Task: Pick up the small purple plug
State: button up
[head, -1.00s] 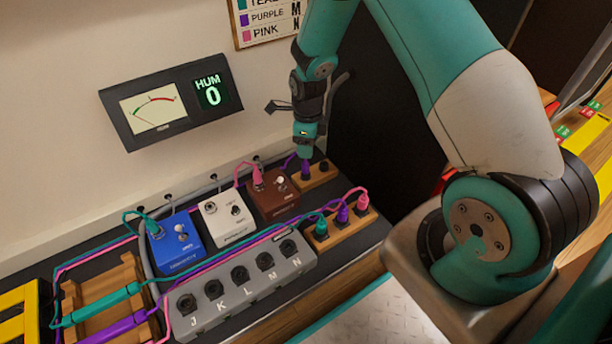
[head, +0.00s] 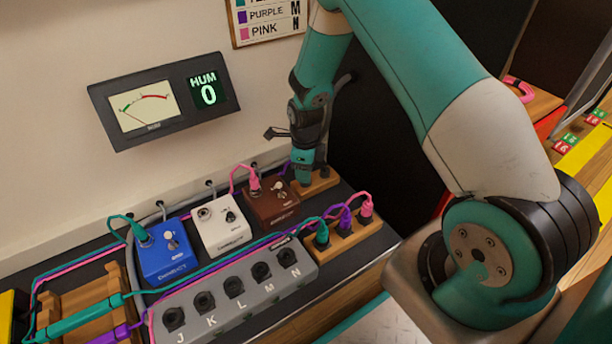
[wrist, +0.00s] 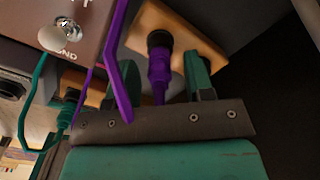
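The small purple plug (wrist: 158,78) stands in a dark socket on a wooden block (wrist: 190,42) in the wrist view, its purple cable looping to the left. My gripper (wrist: 157,88) is open, with the plug between its fingers. The right finger is beside the plug with a gap; the left finger is partly hidden by the cable. In the head view my gripper (head: 304,178) points down at the back wooden block (head: 326,182) and hides the plug. Another purple plug (head: 345,219) stands in the front block between a teal and a pink plug.
Blue (head: 164,252), white (head: 222,226) and brown (head: 270,203) pedals stand left of my gripper, the brown one close by. A grey socket strip (head: 235,300) lies in front. Cables run along the bench. The wall meter (head: 160,98) is behind.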

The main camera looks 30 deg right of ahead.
grip_shut()
jog(key=shift+r, duration=0.1)
